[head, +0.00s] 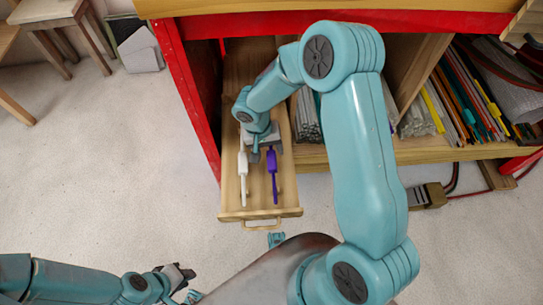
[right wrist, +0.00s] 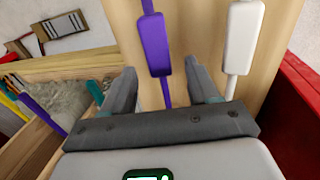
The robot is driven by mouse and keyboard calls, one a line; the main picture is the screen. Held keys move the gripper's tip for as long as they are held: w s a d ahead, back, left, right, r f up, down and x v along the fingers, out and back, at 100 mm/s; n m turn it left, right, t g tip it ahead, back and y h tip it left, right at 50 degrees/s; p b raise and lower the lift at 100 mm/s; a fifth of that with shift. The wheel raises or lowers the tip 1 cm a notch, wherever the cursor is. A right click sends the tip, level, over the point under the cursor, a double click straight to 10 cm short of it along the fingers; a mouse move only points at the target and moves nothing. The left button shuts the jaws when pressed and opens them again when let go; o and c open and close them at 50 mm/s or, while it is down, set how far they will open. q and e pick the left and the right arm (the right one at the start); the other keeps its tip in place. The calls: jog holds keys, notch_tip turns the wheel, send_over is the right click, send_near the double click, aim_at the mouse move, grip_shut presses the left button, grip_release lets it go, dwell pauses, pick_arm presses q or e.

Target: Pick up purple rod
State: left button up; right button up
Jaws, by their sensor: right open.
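The purple rod (head: 272,165) lies in the open wooden drawer (head: 230,205), to the right of a white rod (head: 242,165) in the head view. My right gripper (head: 262,148) is over the drawer at the rods' far end, partly hidden by its own arm. In the right wrist view my right gripper (right wrist: 163,82) is open, and the purple rod (right wrist: 155,45) runs between its two fingers, with visible gaps to both. The white rod (right wrist: 242,40) is outside the fingers to the right. My left gripper (head: 180,279) is low at the left, away from the drawer; its jaw opening is unclear.
A red-framed wooden bench (head: 186,85) surrounds the drawer. Shelf bays at the right hold bundles of coloured rods (head: 465,95) and clear or grey rods (head: 306,115). A stool (head: 50,12) stands at upper left.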

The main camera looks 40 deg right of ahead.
jog(key=shift+s+d+f, duration=0.1)
jog(key=shift+d+f, duration=0.05)
jog(key=shift+f, duration=0.65)
grip_shut()
jog(key=shift+r, duration=0.1)
